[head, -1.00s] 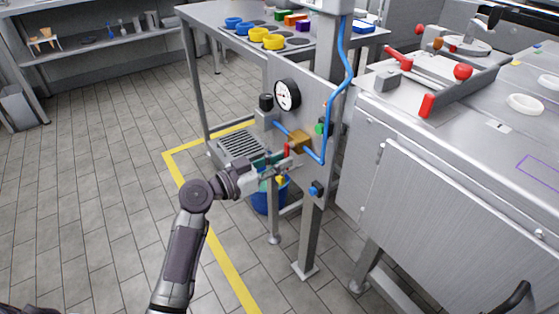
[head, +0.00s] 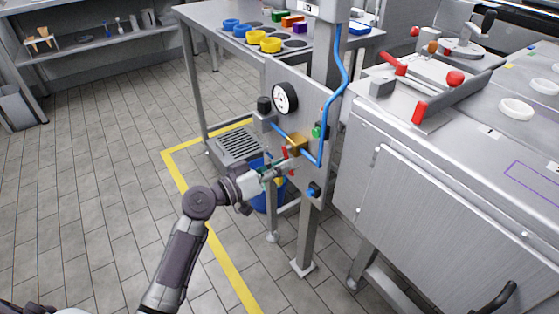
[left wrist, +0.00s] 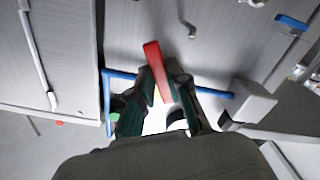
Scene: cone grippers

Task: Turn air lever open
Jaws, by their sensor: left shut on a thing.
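The red air lever (head: 285,153) sits on the brass valve (head: 298,144), which is on the blue air line (head: 322,128) of the upright grey panel. My left gripper (head: 284,170) is at the lever, in front of the panel. In the left wrist view the red lever (left wrist: 153,58) lies between the two dark fingers of the left gripper (left wrist: 160,76), which are shut on it. Its end sticks out past the fingertips. The fingers hide part of the lever and the valve. My right gripper is not in view.
A blue bucket (head: 266,198) stands below. A steel cabinet (head: 420,215) is at the right.

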